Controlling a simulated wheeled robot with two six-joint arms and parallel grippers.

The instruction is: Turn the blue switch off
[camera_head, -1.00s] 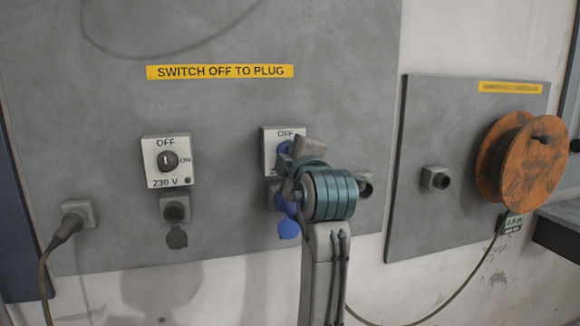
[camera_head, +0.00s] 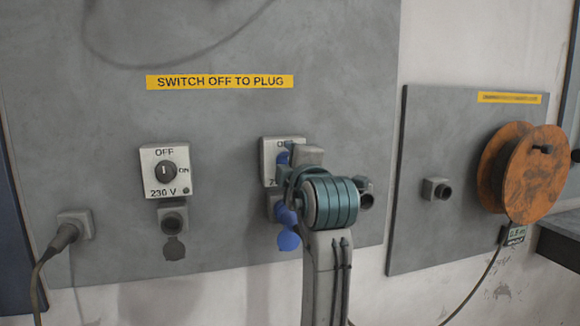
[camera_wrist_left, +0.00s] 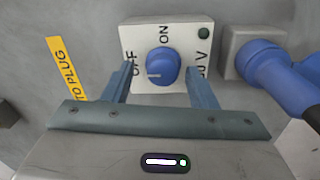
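The blue switch knob (camera_wrist_left: 156,66) sits on a white plate (camera_wrist_left: 140,35) marked OFF and ON in the left wrist view. A pale mark shows on the knob's lower left; I cannot tell its exact setting. In the head view the knob (camera_head: 282,158) is partly hidden by my left arm. My left gripper (camera_wrist_left: 160,82) is open in front of the plate, one finger on each side of the knob. Gaps show between the fingers and the knob. My right gripper is not in view.
A blue plug (camera_wrist_left: 275,72) sits in a grey socket close beside the switch. A black switch (camera_head: 166,172) is at left, above a grey socket (camera_head: 173,222). A plugged cable (camera_head: 66,236) hangs far left. An orange reel (camera_head: 525,172) is at right.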

